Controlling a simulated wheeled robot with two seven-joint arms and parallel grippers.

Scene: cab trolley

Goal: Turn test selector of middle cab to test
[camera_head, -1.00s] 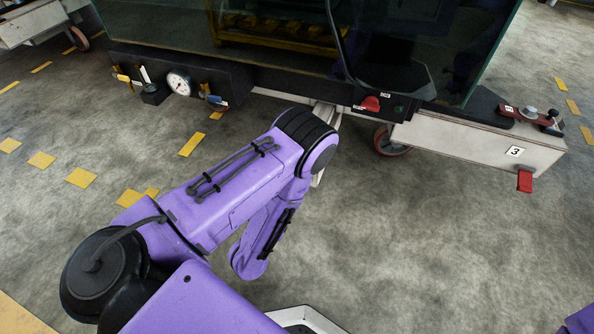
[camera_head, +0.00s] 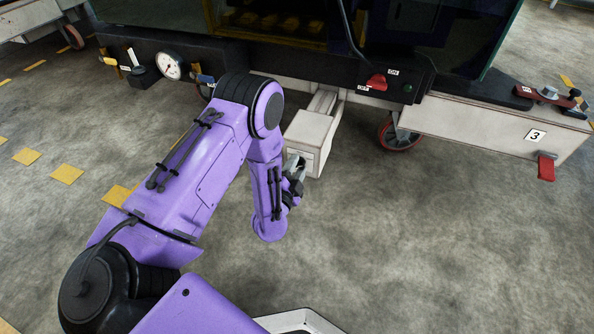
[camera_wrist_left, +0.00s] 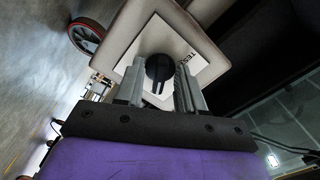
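A pale box (camera_head: 312,138) hangs low under the dark cab on a pale arm in the head view. In the left wrist view, the box's face (camera_wrist_left: 125,38) carries a white label plate (camera_wrist_left: 193,63) with the word TEST, partly covered by a finger. A round black selector knob (camera_wrist_left: 158,68) with a slot mark sits on this plate. My left gripper (camera_head: 297,165) is at the box's near face. In the wrist view its fingers (camera_wrist_left: 160,80) are apart, with the knob showing between them; I cannot tell whether they touch it. My right gripper is out of view.
A dark panel with a gauge (camera_head: 170,66) and small levers is at upper left. A red switch (camera_head: 377,82) marked ON is on the cab's edge. A beam marked 3 (camera_head: 490,125) and a caster wheel (camera_head: 400,135) stand to the right. Open floor lies in front.

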